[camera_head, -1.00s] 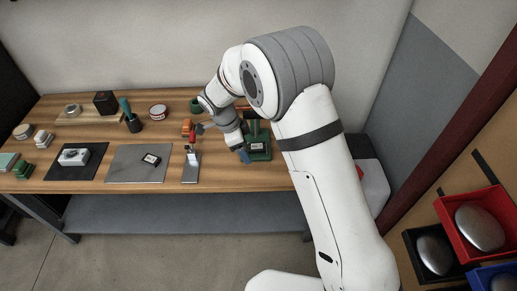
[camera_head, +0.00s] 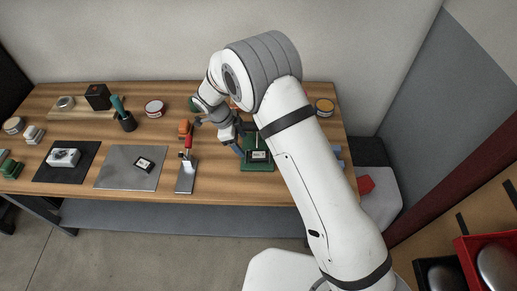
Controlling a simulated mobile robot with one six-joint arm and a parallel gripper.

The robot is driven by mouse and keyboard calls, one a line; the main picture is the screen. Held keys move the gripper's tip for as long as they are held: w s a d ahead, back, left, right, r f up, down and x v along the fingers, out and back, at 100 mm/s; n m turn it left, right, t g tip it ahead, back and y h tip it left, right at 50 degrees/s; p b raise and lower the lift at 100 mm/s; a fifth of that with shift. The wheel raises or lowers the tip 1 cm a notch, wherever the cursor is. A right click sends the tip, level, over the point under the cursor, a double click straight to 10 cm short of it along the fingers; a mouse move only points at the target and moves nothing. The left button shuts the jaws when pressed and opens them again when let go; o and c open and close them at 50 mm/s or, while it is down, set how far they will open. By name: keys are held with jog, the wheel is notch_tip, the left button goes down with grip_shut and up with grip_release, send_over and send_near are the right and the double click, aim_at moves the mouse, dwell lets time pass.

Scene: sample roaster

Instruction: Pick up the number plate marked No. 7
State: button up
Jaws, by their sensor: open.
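A small dark plate with a white face (camera_head: 258,155) lies on a green base (camera_head: 257,167) on the bench. A similar small dark plate with a pale face (camera_head: 144,164) lies on a grey metal sheet (camera_head: 120,178) further left. The markings on both are too small to read, so I cannot tell which is No. 7. My gripper (camera_head: 239,151) is open, at the left edge of the green base, just left of the plate there. Nothing shows between its fingers. My arm hides part of the bench behind and to the right.
Left of my gripper, a red-handled tool (camera_head: 188,146) stands at a narrow metal plate (camera_head: 186,183). A black cup (camera_head: 128,123) holds a green-handled tool. A black mat (camera_head: 48,174) carries a light block. A tin (camera_head: 325,106) stands right of my arm.

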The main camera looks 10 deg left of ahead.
aim_at(253, 155)
jog(key=p+x, duration=0.1)
jog(key=x, duration=0.2)
jog(key=d+p+x, duration=0.1)
jog(key=x, duration=0.2)
jog(key=shift+w, duration=0.15)
jog(key=shift+d+f, duration=0.15)
jog(key=shift+f, duration=0.35)
jog(key=c, duration=1.3)
jog(key=shift+r, duration=0.1)
